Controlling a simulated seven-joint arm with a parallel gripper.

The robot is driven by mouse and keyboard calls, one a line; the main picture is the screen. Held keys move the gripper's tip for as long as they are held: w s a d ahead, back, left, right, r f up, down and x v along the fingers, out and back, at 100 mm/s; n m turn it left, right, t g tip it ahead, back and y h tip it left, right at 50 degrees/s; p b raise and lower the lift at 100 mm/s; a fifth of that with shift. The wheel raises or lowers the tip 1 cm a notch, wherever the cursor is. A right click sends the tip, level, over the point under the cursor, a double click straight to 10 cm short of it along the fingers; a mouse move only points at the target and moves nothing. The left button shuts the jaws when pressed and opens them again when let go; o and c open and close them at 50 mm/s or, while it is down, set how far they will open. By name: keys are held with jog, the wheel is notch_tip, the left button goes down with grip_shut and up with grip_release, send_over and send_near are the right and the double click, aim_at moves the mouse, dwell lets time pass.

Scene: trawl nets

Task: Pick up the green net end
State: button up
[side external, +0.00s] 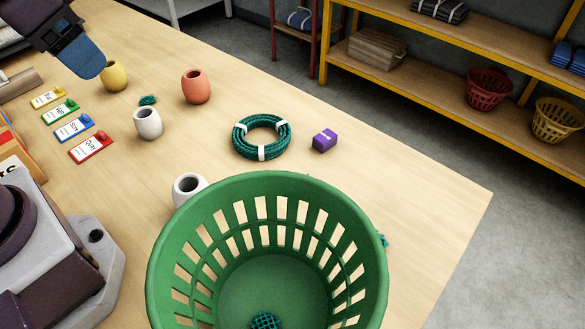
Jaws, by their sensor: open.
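Small teal-green net pieces show in several places. One net piece (148,100) lies on the table between the yellow and white pots. Another net piece (265,321) lies on the floor of the green basket, cut by the picture's lower edge. A third net piece (383,241) peeks out behind the basket's right rim, mostly hidden. I cannot tell which one is the green net end. My gripper (82,60) is at the upper left, partly cut off, above and left of the yellow pot. It is open and apart from the net pieces; its jaw gap is hard to see.
A large green basket (164,262) fills the lower middle. A rope coil (262,153) and purple box (324,140) lie behind it. White (148,124), orange (196,87) and yellow (114,76) pots stand left. Colored tags (73,128) lie further left. The right tabletop is clear.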

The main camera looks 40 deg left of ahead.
jog(key=w+d+f+m+g, duration=0.3)
jog(key=w+d+f+m, duration=0.35)
jog(key=w, duration=0.55)
jog(key=m+g, duration=0.1)
jog(key=m, duration=1.4)
send_over(305, 178)
notch_tip(305, 178, down, 13)
jog(key=shift+m, duration=0.25)
jog(key=f, duration=1.3)
jog(key=shift+s+d, duration=0.25)
jog(key=shift+s, duration=0.15)
jog(key=shift+c, duration=0.2)
jog(key=c, duration=1)
